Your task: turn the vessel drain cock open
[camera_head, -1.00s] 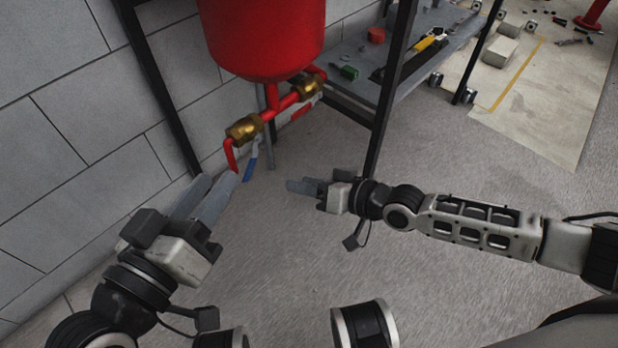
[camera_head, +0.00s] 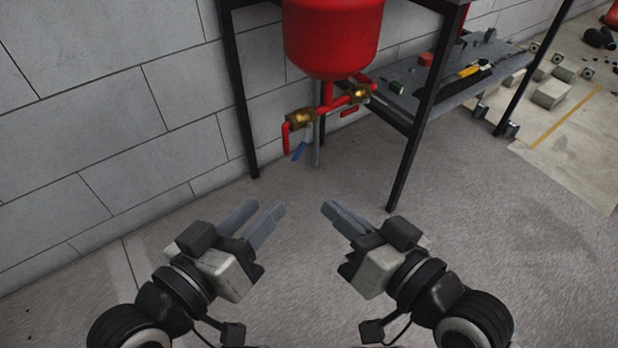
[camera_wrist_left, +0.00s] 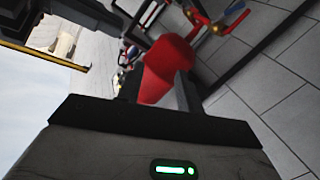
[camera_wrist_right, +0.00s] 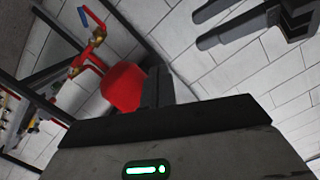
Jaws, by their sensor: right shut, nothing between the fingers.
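The red vessel (camera_head: 333,40) hangs in a dark frame, with a red pipe (camera_head: 328,98) beneath it. A brass valve (camera_head: 300,118) at the pipe's left end has a blue lever (camera_head: 300,151) slanting down, next to a red down-spout. A second brass valve (camera_head: 360,94) on the right has a red lever (camera_head: 349,112). I cannot tell for sure which is the drain cock. My left gripper (camera_head: 262,213) is open and empty, in front of and below the valves. My right gripper (camera_head: 328,207) is shut and empty, to its right. The blue lever also shows in the right wrist view (camera_wrist_right: 82,16).
Dark frame legs stand left (camera_head: 240,110) and right (camera_head: 410,150) of the valves. A low grey shelf (camera_head: 440,98) to the right holds a green block, a red block and a yellow-handled tool. A block wall (camera_head: 100,90) stands behind. The floor (camera_head: 330,180) between is clear.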

